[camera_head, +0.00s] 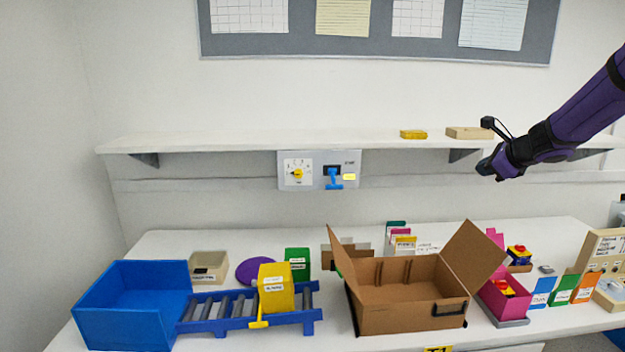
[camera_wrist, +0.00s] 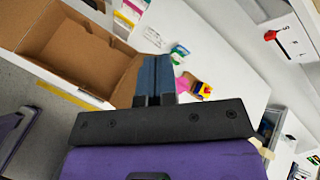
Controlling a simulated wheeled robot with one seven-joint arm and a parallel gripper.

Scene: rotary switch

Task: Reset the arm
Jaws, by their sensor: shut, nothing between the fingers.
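My purple arm reaches in from the upper right in the head view. My gripper (camera_head: 486,168) is in the air just below the shelf's right part, above the table's right side. In the wrist view my gripper (camera_wrist: 155,60) has its blue fingers together with nothing between them. A grey switch panel (camera_head: 319,170) is on the wall below the shelf, well to the left of my gripper. It has a yellow rotary knob (camera_head: 297,174) on a white dial and a blue lever (camera_head: 334,180). My gripper touches nothing that I can see.
The shelf (camera_head: 250,142) holds a yellow block (camera_head: 413,134) and a beige block (camera_head: 468,133). On the table stand an open cardboard box (camera_head: 410,309), a blue bin (camera_head: 132,316) and a blue roller rack (camera_head: 220,318). Small coloured boxes and cards crowd the right side.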

